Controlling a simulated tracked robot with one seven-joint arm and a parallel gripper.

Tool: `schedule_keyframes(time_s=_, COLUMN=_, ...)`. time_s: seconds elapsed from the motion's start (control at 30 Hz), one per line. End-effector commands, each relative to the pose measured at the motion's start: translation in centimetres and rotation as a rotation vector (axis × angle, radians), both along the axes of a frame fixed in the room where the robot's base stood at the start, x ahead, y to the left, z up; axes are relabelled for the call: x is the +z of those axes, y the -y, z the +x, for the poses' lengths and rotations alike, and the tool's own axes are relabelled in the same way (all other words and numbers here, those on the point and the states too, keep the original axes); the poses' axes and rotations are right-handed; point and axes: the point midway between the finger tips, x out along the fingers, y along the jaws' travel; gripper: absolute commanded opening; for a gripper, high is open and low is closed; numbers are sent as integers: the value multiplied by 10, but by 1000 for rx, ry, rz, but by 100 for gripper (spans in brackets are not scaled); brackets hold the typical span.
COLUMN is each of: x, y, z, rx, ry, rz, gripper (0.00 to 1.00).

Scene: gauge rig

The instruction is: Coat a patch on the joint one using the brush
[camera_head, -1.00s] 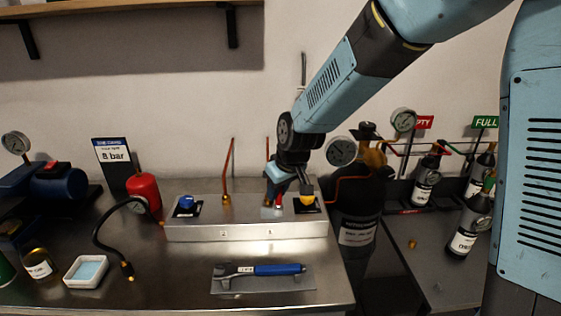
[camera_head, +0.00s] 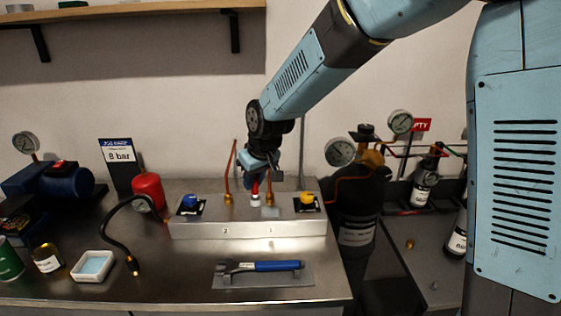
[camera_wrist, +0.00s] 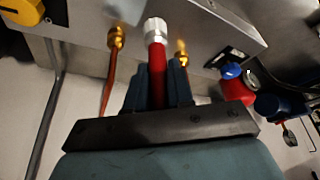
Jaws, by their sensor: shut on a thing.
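My gripper (camera_head: 256,179) is shut on the brush (camera_head: 255,198), which has a red handle and a white tip. The brush points down over the metal rig (camera_head: 190,229). In the wrist view the red handle (camera_wrist: 157,70) runs between my fingers (camera_wrist: 157,88). Joint one (camera_head: 269,199), a brass fitting with a copper pipe above the label 1, is just right of the brush in the head view. It also shows left of the brush in the wrist view (camera_wrist: 115,40). I see a gap between brush and joint there; contact with the rig's top is unclear.
A second brass joint (camera_head: 228,199) stands left of the brush. A blue knob (camera_head: 189,201) and a yellow knob (camera_head: 307,198) flank the joints. A wrench (camera_head: 262,266) lies in front. A white dish (camera_head: 93,266) and a black hose (camera_head: 108,226) are at left.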

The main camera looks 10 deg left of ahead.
Motion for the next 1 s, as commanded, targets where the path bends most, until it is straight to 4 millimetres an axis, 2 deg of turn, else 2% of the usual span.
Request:
schedule_keyframes(time_s=0.3, x=30, y=3, z=3, rx=-5, ry=2, rz=2, gripper=0)
schedule_keyframes(time_s=0.5, x=42, y=5, z=3, rx=-8, ry=1, rz=0, gripper=0)
schedule_keyframes(time_s=1.0, x=46, y=5, z=3, rx=-9, ry=0, rz=0, gripper=0)
